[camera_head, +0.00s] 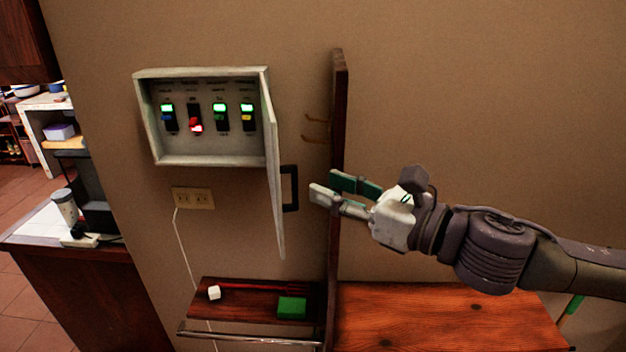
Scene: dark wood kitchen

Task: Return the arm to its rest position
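My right arm comes in from the right edge. Its gripper (326,186) is in front of the wall and the dark upright panel, just right of the breaker box door's handle. Its two fingers are apart, with nothing between them, and it appears clear of the handle. The light metal breaker box (204,157) hangs on the wall with its door (273,170) swung open to the right. Inside is a row of several switches; the second from the left (195,120) shows red and the others show green. My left gripper is not in view.
A dark upright panel (339,120) with hooks stands behind the gripper. A wall outlet (192,198) has a cord. A counter stands left.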

